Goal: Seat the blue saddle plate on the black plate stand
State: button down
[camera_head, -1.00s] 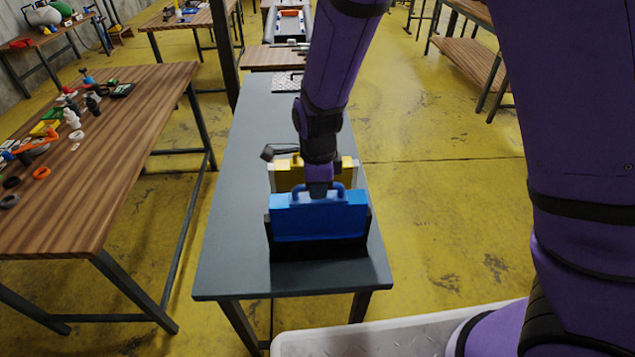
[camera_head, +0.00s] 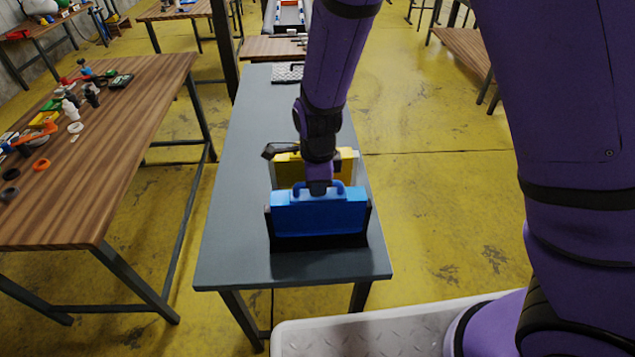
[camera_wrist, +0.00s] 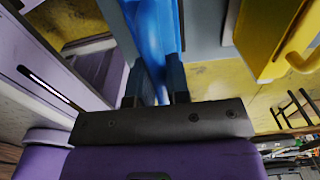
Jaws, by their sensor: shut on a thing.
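The blue saddle plate (camera_head: 318,217) is upright in the head view, with a looped handle on top. It sits low between the black side posts of the black plate stand (camera_head: 272,239), on the grey bench. Its lower edge is hidden behind the stand's front. My gripper (camera_head: 319,187) is over the plate's top and shut on its handle. In the wrist view, the two fingers of my gripper (camera_wrist: 157,88) close on the blue plate (camera_wrist: 152,30). The contact under the plate is hidden.
A yellow plate (camera_head: 346,167) in a pale stand is just behind the blue one; it also shows in the wrist view (camera_wrist: 268,40). The grey bench (camera_head: 235,215) is clear at left. A wooden table (camera_head: 110,150) with small parts stands further left.

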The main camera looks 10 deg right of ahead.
jog(key=shift+f, duration=1.4)
dwell(0.9)
jog(key=c, duration=1)
grip_release()
notch_tip(320, 180, up, 11)
jog(key=shift+f, duration=0.1)
jog(key=s+d+r+n+t+y, duration=0.1)
jog(key=s+d+r+n, duration=0.1)
jog(key=d+r+n, duration=0.45)
jog(key=s+d+r+n+t+y, duration=0.1)
jog(key=s+d+r+n, duration=0.2)
jog(key=d+r, duration=0.6)
jog(key=s+d+r+n+t, duration=0.1)
jog(key=s+d+r+n, duration=0.2)
jog(key=s, duration=0.1)
jog(key=s+d+r+n+t+h, duration=0.1)
jog(key=s+d+r+n, duration=0.2)
jog(key=s, duration=0.2)
jog(key=s+d+r+n+t+h, duration=0.1)
jog(key=s+d+r+n, duration=0.2)
jog(key=s, duration=0.1)
jog(key=shift+s+d+r, duration=0.1)
jog(key=shift+s+d, duration=0.05)
jog(key=shift+s, duration=0.15)
